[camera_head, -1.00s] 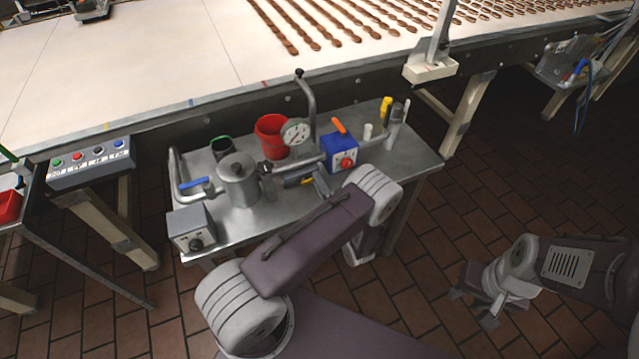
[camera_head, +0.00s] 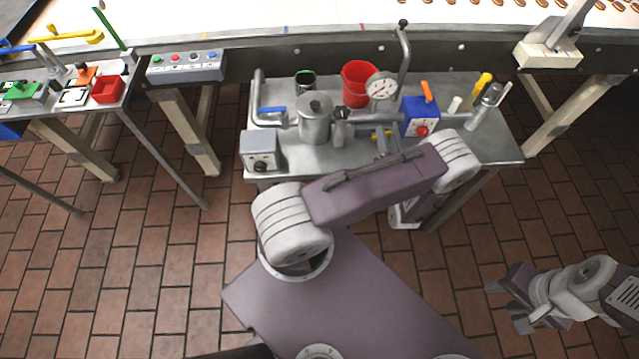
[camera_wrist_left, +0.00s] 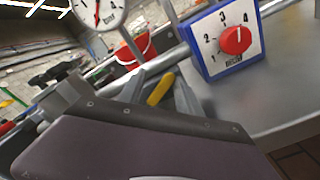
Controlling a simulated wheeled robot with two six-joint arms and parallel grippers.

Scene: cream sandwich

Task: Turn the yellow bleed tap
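A small yellow tap handle (camera_head: 382,134) shows in the head view on the pipework over the metal bench, partly hidden by my left arm. In the left wrist view the yellow handle (camera_wrist_left: 160,88) lies between the two grey fingers of my left gripper (camera_wrist_left: 157,92). The fingers stand apart; contact with the handle cannot be told. The wrist housing hides the handle's lower end. My right gripper (camera_head: 512,303) is open and empty above the tiled floor at lower right.
The bench (camera_head: 290,160) holds a steel pot (camera_head: 315,118), red bucket (camera_head: 360,84), pressure gauge (camera_head: 381,86), blue dial box (camera_head: 419,117), grey knob box (camera_head: 261,150) and blue-handled pipe (camera_head: 272,110). A yellow-handled tool (camera_head: 483,85) stands at right. A conveyor runs behind.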

